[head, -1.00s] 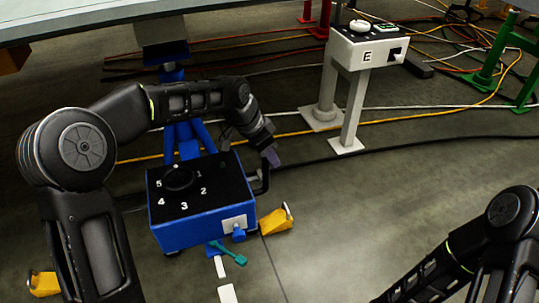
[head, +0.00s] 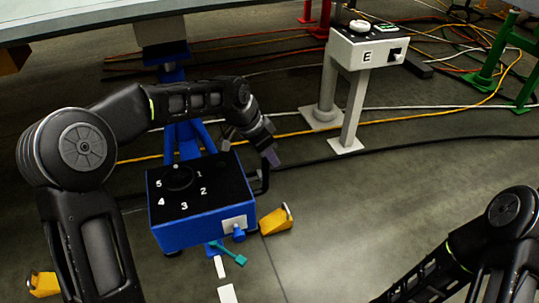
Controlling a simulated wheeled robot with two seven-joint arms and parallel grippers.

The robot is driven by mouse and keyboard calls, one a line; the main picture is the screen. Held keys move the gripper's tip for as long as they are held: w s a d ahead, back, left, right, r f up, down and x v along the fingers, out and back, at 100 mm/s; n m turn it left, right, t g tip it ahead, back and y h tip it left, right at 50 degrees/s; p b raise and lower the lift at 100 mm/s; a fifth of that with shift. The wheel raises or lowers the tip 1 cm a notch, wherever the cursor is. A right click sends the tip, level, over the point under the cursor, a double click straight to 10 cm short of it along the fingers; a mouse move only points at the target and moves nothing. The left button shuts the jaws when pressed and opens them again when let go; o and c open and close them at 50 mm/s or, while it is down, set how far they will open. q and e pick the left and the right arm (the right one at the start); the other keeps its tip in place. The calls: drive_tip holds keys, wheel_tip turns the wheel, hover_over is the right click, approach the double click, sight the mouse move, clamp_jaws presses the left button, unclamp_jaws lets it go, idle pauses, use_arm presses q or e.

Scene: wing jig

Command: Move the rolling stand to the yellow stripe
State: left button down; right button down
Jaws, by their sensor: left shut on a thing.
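The rolling stand (head: 200,232) is a blue box with a black top marked with the numbers 1 to 5. A black handle (head: 264,180) sticks out on its right side. My left arm reaches over behind the box, and my left gripper (head: 272,158) is shut on the handle at its upper end. The fingertips are small and partly hidden. My right arm shows at the lower right, but its gripper is out of the picture. I cannot make out a yellow stripe on the floor.
A yellow chock (head: 276,221) lies right of the stand, another (head: 43,285) at lower left. White dashes (head: 228,293) mark the floor in front. A grey pedestal marked E (head: 365,57) stands behind right. Cables (head: 430,115) cross the floor behind.

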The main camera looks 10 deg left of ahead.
sight(185, 175)
use_arm(q)
drive_tip(key=shift+a, duration=0.15)
idle(0.4)
drive_tip(key=s+a, duration=0.4)
drive_tip(key=a, duration=0.2)
drive_tip(key=s+a+p, duration=0.1)
drive_tip(key=s+a, duration=0.3)
drive_tip(key=a, duration=0.2)
drive_tip(key=s+a+p, duration=0.1)
drive_tip(key=s+a, duration=0.2)
drive_tip(key=a, duration=0.3)
drive_tip(key=shift+s+a, duration=0.15)
drive_tip(key=shift+s, duration=0.25)
drive_tip(key=s+a, duration=0.5)
drive_tip(key=a, duration=0.2)
drive_tip(key=s+a+b, duration=0.1)
drive_tip(key=s+a, duration=0.3)
drive_tip(key=a, duration=0.4)
drive_tip(key=shift+s, duration=0.35)
drive_tip(key=c, duration=1.3)
unclamp_jaws()
drive_tip(key=shift+a, duration=0.1)
